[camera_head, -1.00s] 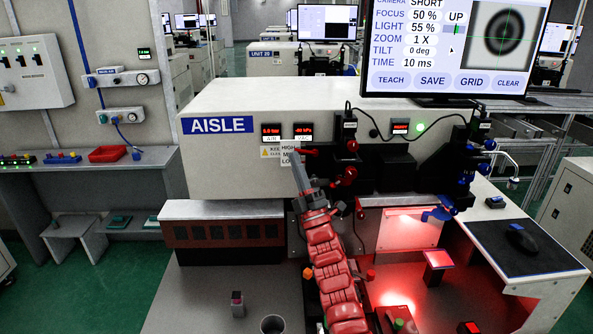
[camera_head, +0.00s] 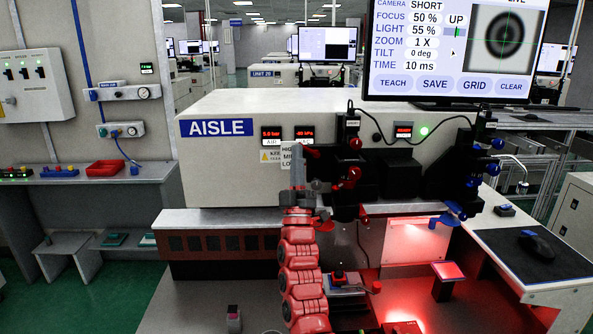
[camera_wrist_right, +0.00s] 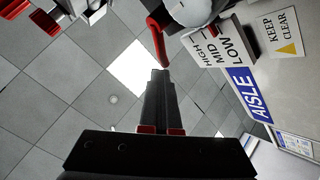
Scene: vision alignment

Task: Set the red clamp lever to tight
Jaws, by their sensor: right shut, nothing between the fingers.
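A red lever (camera_head: 311,152) sits on the front of the white AISLE machine, beside the HIGH/MID/LOW label. In the right wrist view the red lever (camera_wrist_right: 157,42) hangs from a rounded pale housing, its lower end just above my fingertips. My right gripper (camera_head: 297,148) points up in front of the label, just left of the lever. In the wrist view the right gripper (camera_wrist_right: 160,74) is shut and empty. I cannot tell whether its tip touches the lever. No tight marking is legible. My left gripper is not in view.
Black camera units with red knobs (camera_head: 353,172) and blue knobs (camera_head: 473,180) stand close on the right. A monitor (camera_head: 455,50) is above them. A red-lit stage (camera_head: 447,272) and a black mouse pad (camera_head: 528,256) lie at lower right.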

